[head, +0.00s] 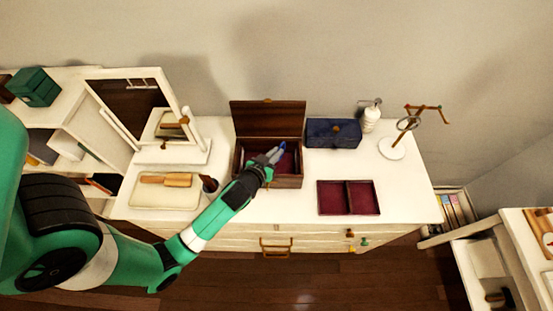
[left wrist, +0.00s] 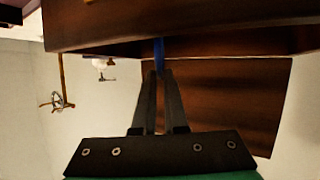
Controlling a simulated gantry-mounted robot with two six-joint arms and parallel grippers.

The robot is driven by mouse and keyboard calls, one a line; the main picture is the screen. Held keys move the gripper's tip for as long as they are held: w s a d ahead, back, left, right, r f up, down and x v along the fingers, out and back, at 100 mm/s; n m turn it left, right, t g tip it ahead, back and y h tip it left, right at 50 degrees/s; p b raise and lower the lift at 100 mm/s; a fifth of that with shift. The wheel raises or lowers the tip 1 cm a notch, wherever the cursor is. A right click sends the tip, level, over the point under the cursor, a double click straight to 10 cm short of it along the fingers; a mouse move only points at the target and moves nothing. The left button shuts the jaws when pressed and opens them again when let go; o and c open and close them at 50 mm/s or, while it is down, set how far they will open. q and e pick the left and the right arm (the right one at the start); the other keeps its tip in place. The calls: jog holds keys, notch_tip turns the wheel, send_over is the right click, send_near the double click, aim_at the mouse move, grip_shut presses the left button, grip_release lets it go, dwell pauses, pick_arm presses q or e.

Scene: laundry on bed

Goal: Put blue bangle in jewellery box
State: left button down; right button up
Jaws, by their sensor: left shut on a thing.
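The jewellery box (head: 238,168) is a dark brown wooden box on the white dresser, with its lid (head: 268,117) raised at the back and a dark red inside. My left gripper (head: 276,154) is over the open box, shut on the blue bangle (head: 282,146). Only a small blue part of the bangle shows past the fingertips. In the left wrist view the bangle (left wrist: 159,50) is a thin blue strip at the closed fingers (left wrist: 160,78), beside the box wall (left wrist: 200,28). I cannot tell whether it touches the box. My right gripper is not in view.
A dark blue box (head: 333,133) stands right of the jewellery box. A red-lined tray (head: 348,197) lies in front of it. A white bottle (head: 370,121) and a stand with a ring (head: 392,148) are at the right. A mirror (head: 135,105) and brush (head: 178,180) are left.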

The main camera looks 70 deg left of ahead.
pick_arm(q)
jog(key=shift+w+a+f+b, duration=0.15)
jog(key=shift+f+b, duration=0.1)
jog(key=shift+f, duration=0.75)
jog(key=shift+w+a+f+b, duration=0.15)
jog(key=shift+f+b, duration=0.05)
jog(key=shift+f, duration=0.8)
jog(key=shift+f, duration=0.2)
jog(key=c, duration=1)
grip_release()
jog(key=shift+o, duration=0.2)
jog(key=shift+r, duration=0.1)
jog(key=shift+r, duration=0.25)
jog(key=v, duration=1.2)
jog(key=shift+f, duration=0.15)
